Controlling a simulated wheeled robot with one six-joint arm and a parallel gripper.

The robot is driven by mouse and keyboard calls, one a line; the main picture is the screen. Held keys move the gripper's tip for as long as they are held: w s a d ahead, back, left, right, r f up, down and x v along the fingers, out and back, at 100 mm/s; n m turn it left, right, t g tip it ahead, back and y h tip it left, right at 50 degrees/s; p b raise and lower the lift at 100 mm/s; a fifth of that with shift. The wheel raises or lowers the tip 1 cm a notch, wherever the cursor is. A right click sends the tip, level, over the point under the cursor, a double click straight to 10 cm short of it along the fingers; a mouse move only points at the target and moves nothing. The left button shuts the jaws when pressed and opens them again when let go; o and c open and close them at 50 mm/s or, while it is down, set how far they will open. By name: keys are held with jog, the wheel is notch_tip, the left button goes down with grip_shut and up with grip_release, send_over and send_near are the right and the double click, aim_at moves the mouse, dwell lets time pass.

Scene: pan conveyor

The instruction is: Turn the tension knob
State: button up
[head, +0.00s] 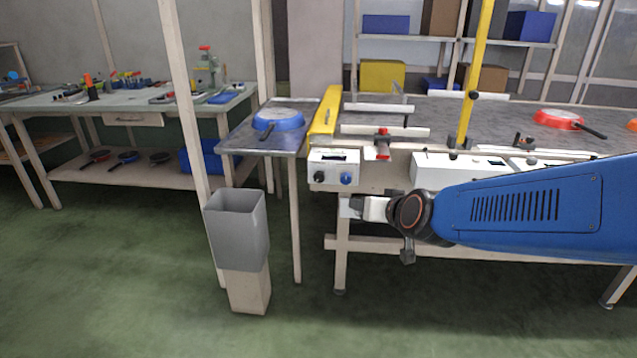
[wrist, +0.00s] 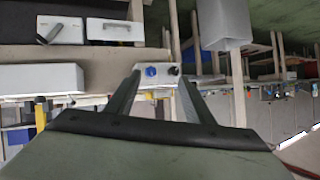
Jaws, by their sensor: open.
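A white control box (head: 333,170) at the left end of the conveyor carries a black knob (head: 319,178) and a blue knob (head: 346,178). I cannot tell which one is the tension knob. My gripper (head: 349,206) is below the box in the head view, apart from both knobs. In the wrist view my gripper (wrist: 158,80) is open and empty. The blue knob (wrist: 151,71) and the black knob (wrist: 174,70) show between and near its fingertips, farther off. The box's small display shows above the knobs in the head view.
The conveyor (head: 470,115) carries a red pan (head: 558,119). A blue pan (head: 278,120) sits on the metal side table (head: 235,140). A grey bin (head: 237,230) stands at front left. A white box (head: 455,168) is right of the control box. The green floor in front is clear.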

jog(key=w+a+f+t+h, duration=0.1)
jog(key=w+a+f+t, duration=0.2)
jog(key=w+a, duration=0.45)
jog(key=m+t+h, duration=0.2)
jog(key=t+h, duration=0.1)
jog(key=h, duration=0.1)
send_near(319, 180)
jog(key=w, duration=0.8)
jog(key=shift+w+d, duration=0.1)
jog(key=shift+w, duration=0.3)
jog(key=c, duration=1)
